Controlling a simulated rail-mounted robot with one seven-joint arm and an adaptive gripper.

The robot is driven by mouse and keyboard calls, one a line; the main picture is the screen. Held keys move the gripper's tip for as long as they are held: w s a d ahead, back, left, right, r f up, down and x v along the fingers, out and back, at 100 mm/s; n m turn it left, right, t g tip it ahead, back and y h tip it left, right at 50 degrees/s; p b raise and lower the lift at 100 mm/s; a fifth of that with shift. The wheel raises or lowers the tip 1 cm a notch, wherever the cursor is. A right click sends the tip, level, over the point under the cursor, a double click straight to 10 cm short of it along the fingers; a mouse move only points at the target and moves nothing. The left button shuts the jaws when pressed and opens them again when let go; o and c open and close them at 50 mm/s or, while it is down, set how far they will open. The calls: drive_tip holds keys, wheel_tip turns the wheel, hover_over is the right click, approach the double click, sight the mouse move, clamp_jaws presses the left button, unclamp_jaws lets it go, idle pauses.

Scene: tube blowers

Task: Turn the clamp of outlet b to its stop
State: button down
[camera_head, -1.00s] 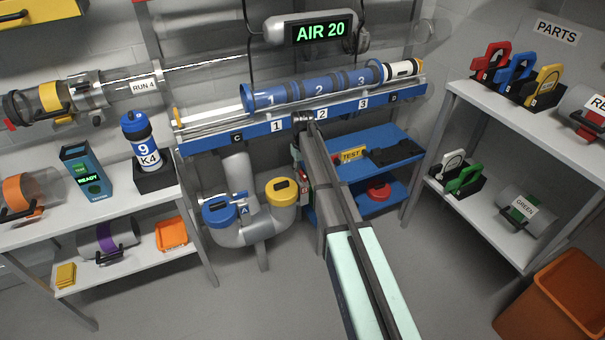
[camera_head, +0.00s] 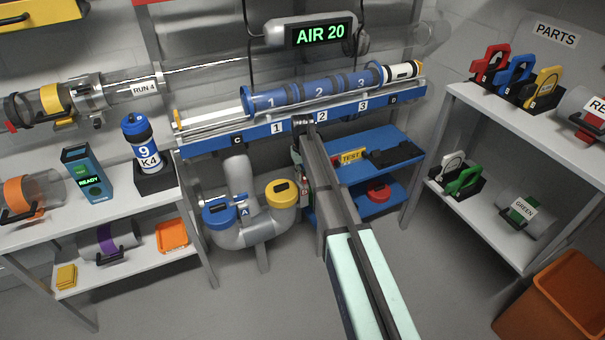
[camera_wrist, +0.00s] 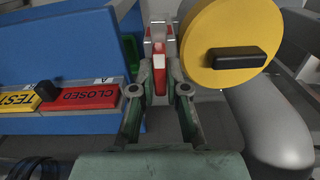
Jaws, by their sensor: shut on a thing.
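In the wrist view my gripper (camera_wrist: 160,88) is shut on a red and white clamp handle (camera_wrist: 159,62), which stands between the two fingers. The handle is beside a round yellow cap (camera_wrist: 222,35) with a black grip, on a grey pipe (camera_wrist: 268,120). In the head view the yellow cap (camera_head: 281,193) sits on the right branch of the forked pipe, and part of the clamp (camera_head: 302,173) shows at my arm's left edge. My arm hides my gripper there. No letter b is readable; the left branch has a blue cap (camera_head: 219,211) and an A label.
A blue bench (camera_head: 385,138) stands right of the pipe, with a yellow TEST label (camera_head: 352,155). In the wrist view a red CLOSED plate (camera_wrist: 88,96) lies left of the fingers. A blue rail (camera_head: 255,132) runs above the pipe. The floor in front is clear.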

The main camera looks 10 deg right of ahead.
drive_tip(key=m+p, duration=0.4)
drive_tip(key=shift+r+m, duration=0.15)
drive_tip(key=shift+m, duration=0.15)
drive_tip(key=m+p, duration=0.2)
drive_tip(key=m, duration=0.2)
drive_tip(key=shift+p, duration=0.4)
drive_tip(key=m+p, duration=0.2)
drive_tip(key=m, duration=0.2)
drive_tip(key=shift+m, duration=0.4)
drive_tip(key=shift+f+m+p, duration=0.2)
drive_tip(key=shift+m+p, duration=0.35)
drive_tip(key=shift+m, duration=1.35)
drive_tip(key=c, duration=1.2)
unclamp_jaws()
